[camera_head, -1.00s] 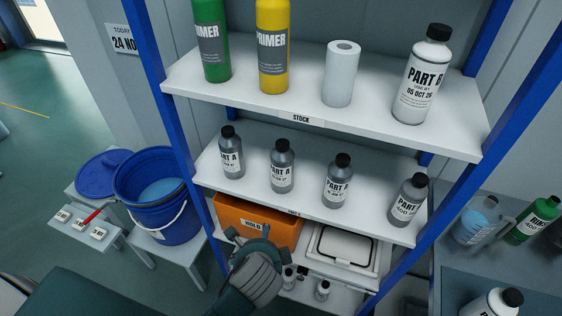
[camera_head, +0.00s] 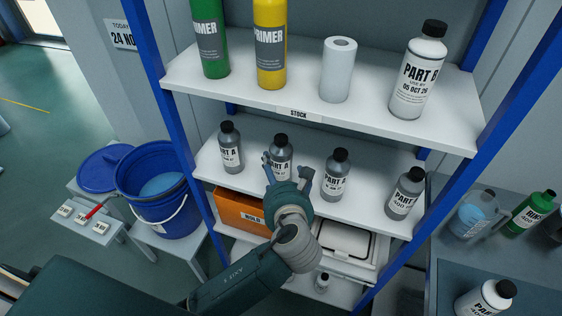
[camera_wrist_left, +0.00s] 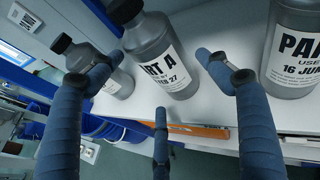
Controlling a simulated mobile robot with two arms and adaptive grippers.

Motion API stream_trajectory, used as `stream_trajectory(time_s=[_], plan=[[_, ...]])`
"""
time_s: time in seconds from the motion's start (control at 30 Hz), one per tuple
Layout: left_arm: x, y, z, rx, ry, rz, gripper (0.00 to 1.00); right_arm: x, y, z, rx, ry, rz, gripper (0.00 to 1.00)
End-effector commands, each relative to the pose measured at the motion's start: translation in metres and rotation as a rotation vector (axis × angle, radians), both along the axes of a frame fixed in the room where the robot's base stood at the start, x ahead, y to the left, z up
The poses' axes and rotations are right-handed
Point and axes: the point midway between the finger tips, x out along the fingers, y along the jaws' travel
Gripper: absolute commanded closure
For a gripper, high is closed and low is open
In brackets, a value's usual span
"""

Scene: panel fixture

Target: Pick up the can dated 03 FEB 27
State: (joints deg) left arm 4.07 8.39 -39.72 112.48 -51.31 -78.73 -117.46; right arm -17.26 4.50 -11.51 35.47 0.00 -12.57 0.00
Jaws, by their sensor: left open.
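A grey PART A can with a black cap (camera_head: 282,149) stands second from the left on the middle shelf. In the left wrist view this can (camera_wrist_left: 160,48) shows a use-by label ending in 27; the rest of its date is not clear. My left gripper (camera_head: 286,168) is open in front of it, with fingers to either side, and nothing is held. The left can (camera_head: 231,152) and right neighbour (camera_head: 334,180) stand apart from it; the neighbour's label reads 16 JUN in the left wrist view (camera_wrist_left: 292,50). A further can (camera_head: 404,198) stands at the right. My right gripper is not in view.
The upper shelf (camera_head: 215,88) overhangs with primer bottles, a paper roll (camera_head: 338,70) and a PART B bottle (camera_head: 418,75). Blue posts (camera_head: 166,115) flank the shelves. An orange bin (camera_head: 240,212) sits below. A blue bucket (camera_head: 150,205) stands at the left.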

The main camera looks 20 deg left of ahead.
Motion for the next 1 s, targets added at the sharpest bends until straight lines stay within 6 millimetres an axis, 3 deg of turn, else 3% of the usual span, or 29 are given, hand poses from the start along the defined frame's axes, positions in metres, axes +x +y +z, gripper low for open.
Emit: stream_trajectory(time_s=[0.43, 0.73, 1.0], plan=[[0.042, 0.022, -0.019, -0.001, 0.001, 0.001, 0.23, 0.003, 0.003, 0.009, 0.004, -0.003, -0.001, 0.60], [0.047, 0.024, -0.023, -0.004, 0.001, -0.001, 0.23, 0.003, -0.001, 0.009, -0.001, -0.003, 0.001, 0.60], [0.047, 0.024, -0.023, -0.004, 0.001, -0.001, 0.75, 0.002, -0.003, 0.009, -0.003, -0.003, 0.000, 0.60]])
